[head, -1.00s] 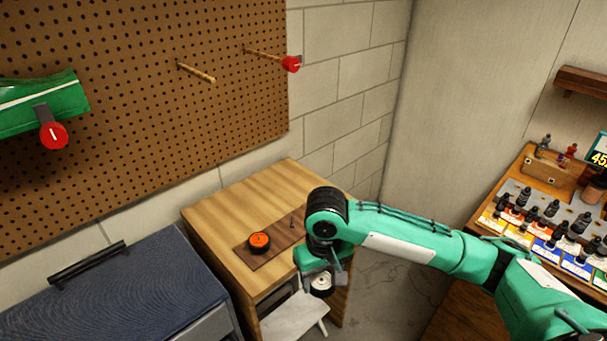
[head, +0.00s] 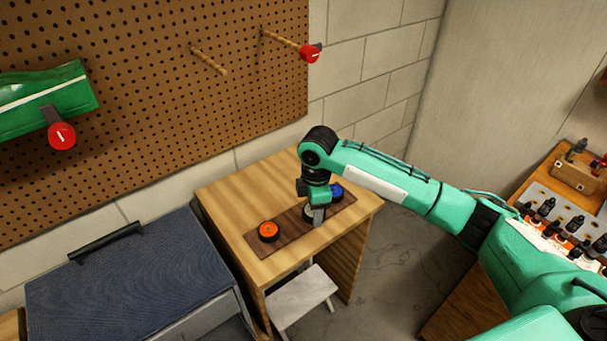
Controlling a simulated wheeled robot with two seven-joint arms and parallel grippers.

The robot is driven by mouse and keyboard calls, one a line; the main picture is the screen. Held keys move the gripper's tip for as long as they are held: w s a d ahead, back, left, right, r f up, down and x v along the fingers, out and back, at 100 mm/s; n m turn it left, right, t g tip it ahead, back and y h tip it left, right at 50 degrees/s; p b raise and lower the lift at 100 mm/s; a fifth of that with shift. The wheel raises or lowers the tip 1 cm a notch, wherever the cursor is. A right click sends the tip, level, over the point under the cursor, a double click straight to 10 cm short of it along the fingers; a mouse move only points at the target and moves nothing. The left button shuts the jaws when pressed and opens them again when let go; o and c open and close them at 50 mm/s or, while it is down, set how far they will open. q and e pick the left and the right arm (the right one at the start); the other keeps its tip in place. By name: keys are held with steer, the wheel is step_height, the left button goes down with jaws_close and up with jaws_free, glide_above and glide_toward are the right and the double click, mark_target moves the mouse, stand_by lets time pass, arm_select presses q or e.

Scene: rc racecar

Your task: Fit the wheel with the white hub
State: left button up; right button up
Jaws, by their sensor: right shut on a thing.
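My right gripper (head: 315,216) points down over the brown board (head: 288,248) on the wooden table. It is shut on the wheel with the white hub (head: 307,213), which is mostly hidden behind the fingers. The wheel is at or just above the board, between two other wheels; I cannot tell whether it touches the board or sits on a peg. A wheel with an orange hub (head: 268,231) lies on the left part of the board. A wheel with a blue hub (head: 336,190) is at the right end, partly behind the gripper. My left gripper is not in view.
A white stool (head: 300,298) stands in front of the wooden table (head: 235,205). A dark blue-topped cabinet (head: 130,275) is at the left. A pegboard (head: 130,120) with wooden pegs covers the back wall. A rack of small bottles (head: 545,215) is at the right.

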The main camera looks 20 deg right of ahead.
steer(key=w+r+n+p, duration=0.2)
steer(key=w+n+p, duration=0.2)
steer(key=w+n, duration=0.4)
steer(key=shift+a+n, duration=0.2)
steer(key=shift+n, duration=2.2)
steer(key=shift+r, duration=0.1)
steer(key=shift+f+b, duration=0.85)
steer(key=shift+f, duration=2.15)
steer(key=shift+p, duration=0.9)
steer(key=shift+f+b, duration=1.35)
steer(key=shift+f, duration=1.2)
steer(key=o, duration=1)
steer(key=shift+o, duration=0.2)
